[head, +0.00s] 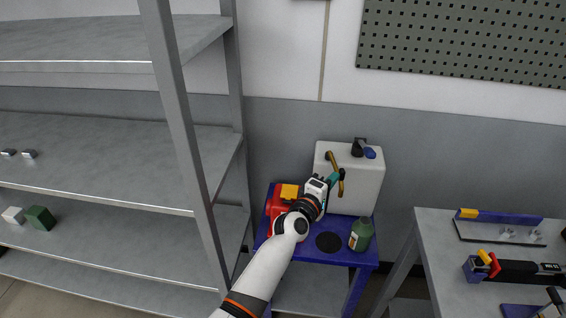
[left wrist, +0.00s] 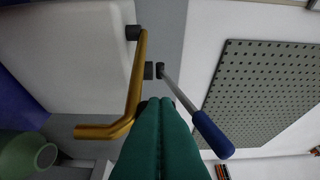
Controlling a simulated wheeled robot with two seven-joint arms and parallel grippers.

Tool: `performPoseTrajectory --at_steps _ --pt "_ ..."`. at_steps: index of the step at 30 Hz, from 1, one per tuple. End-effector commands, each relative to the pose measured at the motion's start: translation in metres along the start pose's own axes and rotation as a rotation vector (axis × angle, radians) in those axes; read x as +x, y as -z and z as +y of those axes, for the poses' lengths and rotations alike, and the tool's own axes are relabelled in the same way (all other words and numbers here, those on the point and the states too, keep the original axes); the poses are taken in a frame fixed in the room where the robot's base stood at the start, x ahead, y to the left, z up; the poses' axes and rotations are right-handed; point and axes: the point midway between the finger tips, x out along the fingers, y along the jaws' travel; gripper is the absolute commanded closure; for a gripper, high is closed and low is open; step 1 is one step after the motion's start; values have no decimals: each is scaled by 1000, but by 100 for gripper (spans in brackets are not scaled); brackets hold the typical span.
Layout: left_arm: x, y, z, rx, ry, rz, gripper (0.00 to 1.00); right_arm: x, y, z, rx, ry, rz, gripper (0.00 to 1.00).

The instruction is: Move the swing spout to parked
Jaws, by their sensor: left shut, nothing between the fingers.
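The swing spout (head: 334,161) is a bent brass pipe on the upper front of the white tank (head: 366,190). In the left wrist view the spout (left wrist: 137,85) runs from a dark pivot and bends to the left at its open end. My left gripper (head: 335,179) is at the tank's front, beside the spout. Its teal fingers (left wrist: 160,140) are shut together with nothing between them, just right of the pipe in the wrist view. I cannot tell whether they touch it. My right gripper is not in view.
A blue-handled lever (left wrist: 210,132) is close to the right of the fingers. The blue table (head: 305,250) holds a green bottle (head: 361,235), a black disc (head: 328,242) and a red-and-yellow object (head: 289,191). A grey shelf rack (head: 185,110) stands left. A grey bench (head: 440,245) with tools stands right.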

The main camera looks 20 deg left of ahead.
Motion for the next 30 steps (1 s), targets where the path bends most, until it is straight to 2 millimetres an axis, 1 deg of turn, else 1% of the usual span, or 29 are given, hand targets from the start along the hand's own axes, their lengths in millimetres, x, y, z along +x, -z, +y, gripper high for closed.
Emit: performPoseTrajectory --at_steps 1,4,7,11,15,18,21,25,30 --pt "2 11 -7 -6 9 19 100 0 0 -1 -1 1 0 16" --pt "-3 10 -7 -7 10 19 100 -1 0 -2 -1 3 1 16" --pt "-17 9 -6 -9 9 17 100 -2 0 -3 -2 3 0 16" --pt "-44 5 -3 -8 7 10 100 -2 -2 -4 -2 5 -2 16" --pt "-76 1 -2 -7 6 5 100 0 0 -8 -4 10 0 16" --pt "-96 -2 -1 -6 6 1 100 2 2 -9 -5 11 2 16" --pt "-111 -4 -1 -5 6 0 100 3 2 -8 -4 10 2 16" --pt "-123 -5 -1 -5 6 -2 100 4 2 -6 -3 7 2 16" --pt "-127 -6 -2 -5 7 -3 100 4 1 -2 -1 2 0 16"
